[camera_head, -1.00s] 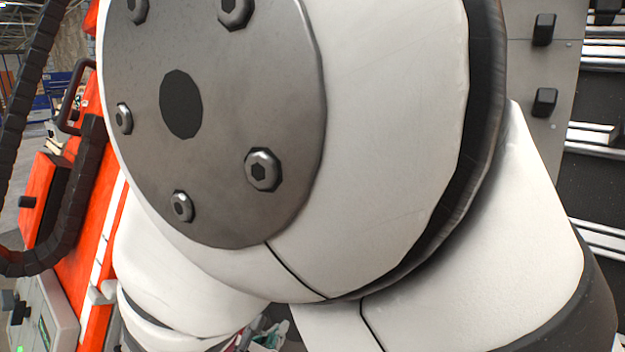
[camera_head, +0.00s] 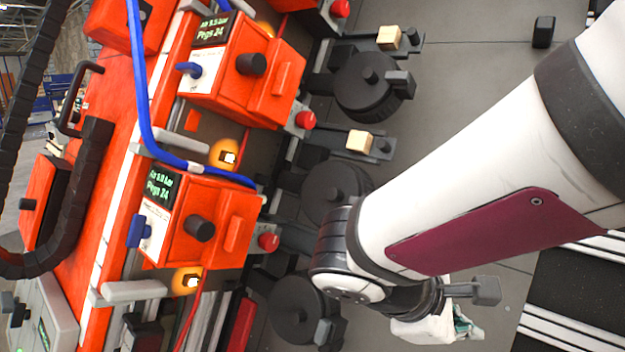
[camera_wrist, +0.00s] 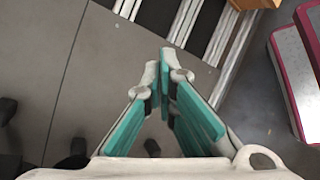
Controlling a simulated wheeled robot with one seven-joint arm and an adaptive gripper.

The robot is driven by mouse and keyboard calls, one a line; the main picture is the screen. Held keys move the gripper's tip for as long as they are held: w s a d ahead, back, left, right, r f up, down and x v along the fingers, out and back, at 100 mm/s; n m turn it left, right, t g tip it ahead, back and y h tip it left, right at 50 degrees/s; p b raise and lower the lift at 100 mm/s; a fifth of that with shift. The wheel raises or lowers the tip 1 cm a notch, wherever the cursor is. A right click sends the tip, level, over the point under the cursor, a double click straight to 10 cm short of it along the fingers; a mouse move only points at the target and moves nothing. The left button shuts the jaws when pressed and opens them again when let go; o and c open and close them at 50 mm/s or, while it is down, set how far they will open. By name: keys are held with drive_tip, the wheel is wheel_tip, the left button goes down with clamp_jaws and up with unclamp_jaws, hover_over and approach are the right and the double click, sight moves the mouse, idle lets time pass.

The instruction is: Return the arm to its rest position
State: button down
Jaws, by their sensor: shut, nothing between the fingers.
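My gripper (camera_wrist: 163,75) shows in the wrist view with its two teal-padded fingers together at the tips, shut and empty. Below it is bare grey floor plate. In the head view my white arm with a maroon panel reaches in from the right. My gripper (camera_head: 465,325) shows there only in part at the lower middle, behind the wrist, as a white body with a bit of teal. No object is in its grasp.
Orange control boxes (camera_head: 200,225) with green displays, blue hoses (camera_head: 150,120) and red buttons stand at left. Black round knobs (camera_head: 372,85) and small wooden blocks (camera_head: 389,38) sit mid-view. Striped rails (camera_head: 570,310) lie lower right. A brown box (camera_wrist: 255,4) is at the wrist view's top right.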

drive_tip(key=s+d+r+m+g+y, duration=0.1)
drive_tip(key=s+d+m+g+y, duration=0.25)
drive_tip(key=s+m, duration=0.5)
drive_tip(key=s+a+m+y, duration=0.4)
drive_tip(key=s+m+y, duration=0.1)
drive_tip(key=s, duration=0.5)
wheel_tip(320, 180, up, 23)
drive_tip(key=t+p, duration=0.4)
drive_tip(key=p, duration=1.6)
drive_tip(key=shift+w+p, duration=0.15)
drive_tip(key=shift+p, duration=0.15)
drive_tip(key=shift+a+t, duration=0.1)
drive_tip(key=shift+t, duration=0.15)
